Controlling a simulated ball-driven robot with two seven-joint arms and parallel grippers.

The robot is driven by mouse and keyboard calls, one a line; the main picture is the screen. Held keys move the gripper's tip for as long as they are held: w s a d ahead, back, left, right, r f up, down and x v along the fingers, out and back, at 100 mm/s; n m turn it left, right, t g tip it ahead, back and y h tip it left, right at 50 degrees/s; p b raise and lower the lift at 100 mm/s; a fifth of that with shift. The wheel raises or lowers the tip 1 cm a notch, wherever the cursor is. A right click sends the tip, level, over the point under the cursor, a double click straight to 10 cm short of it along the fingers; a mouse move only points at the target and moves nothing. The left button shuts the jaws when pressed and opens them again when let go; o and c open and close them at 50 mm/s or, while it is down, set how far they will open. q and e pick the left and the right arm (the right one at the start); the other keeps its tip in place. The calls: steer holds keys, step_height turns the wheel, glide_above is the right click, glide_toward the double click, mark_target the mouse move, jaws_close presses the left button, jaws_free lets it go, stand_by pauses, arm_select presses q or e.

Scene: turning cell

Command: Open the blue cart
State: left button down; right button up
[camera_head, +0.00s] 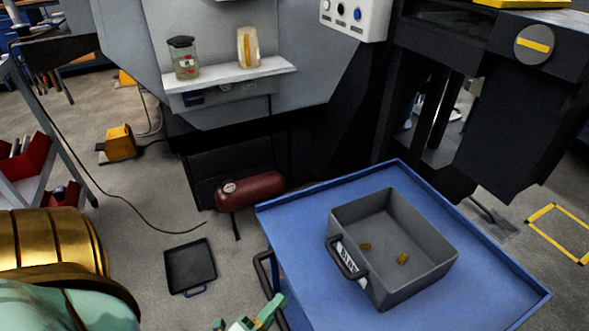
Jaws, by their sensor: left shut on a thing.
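The blue cart (330,205) stands at the lower right, its flat top with a raised rim in view. A dark bar handle (263,272) is on its left side. My left gripper (262,314), pale green, is at the bottom edge beside the cart's left side, shut on the dark handle. The frame's lower edge cuts off most of the gripper, and the grip itself is partly hidden. The cart's front and lower part are mostly out of view. My right gripper is not in view.
A grey bin (430,262) with a few small brass-coloured pieces sits on the cart. A black tray (190,267) lies on the floor left of the cart. A red tank (250,191) and a grey machine (285,95) stand behind. A thin hose crosses the floor at left.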

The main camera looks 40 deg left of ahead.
arm_select(q)
steer(key=shift+s+a+f, duration=0.1)
steer(key=shift+s+a, duration=0.1)
steer(key=shift+s, duration=0.45)
steer(key=shift+s+a, duration=0.25)
steer(key=shift+s, duration=0.45)
steer(key=shift+s+a+f, duration=0.1)
steer(key=shift+s+a, duration=0.1)
steer(key=shift+s, duration=0.45)
steer(key=c, duration=1.3)
jaws_free()
steer(key=shift+r, duration=0.1)
